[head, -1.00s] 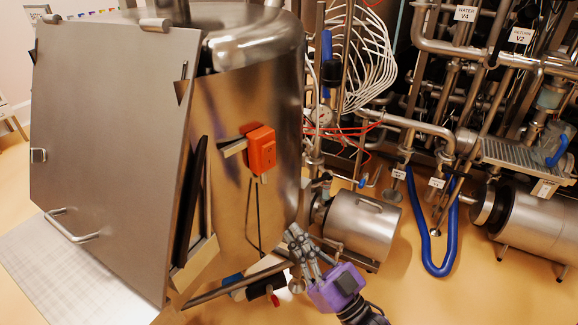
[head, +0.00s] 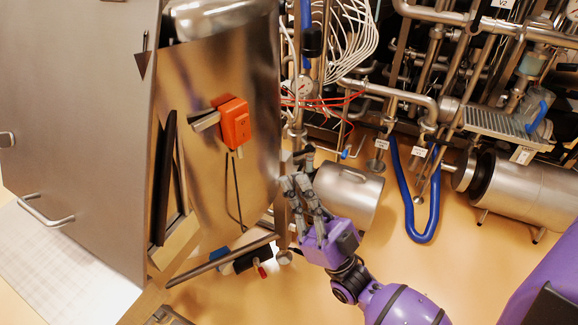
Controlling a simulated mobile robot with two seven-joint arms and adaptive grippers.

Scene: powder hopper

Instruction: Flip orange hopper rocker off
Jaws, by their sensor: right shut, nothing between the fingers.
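The orange switch box (head: 234,122) is mounted on the shiny steel side of the hopper (head: 185,75), left of centre in the head view. A grey bracket juts out from its left side, and a cable hangs from its underside. I cannot make out the rocker's position on the box. My right gripper (head: 297,182) is shut and empty. It appears below and to the right of the orange box, clear of it. My left gripper is not in view.
A large steel door panel (head: 75,130) with a handle fills the left. Pipes and a steel motor (head: 347,190) stand behind my right gripper. A blue hose (head: 408,200) loops at the right. Yellow floor (head: 470,255) shows at lower right.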

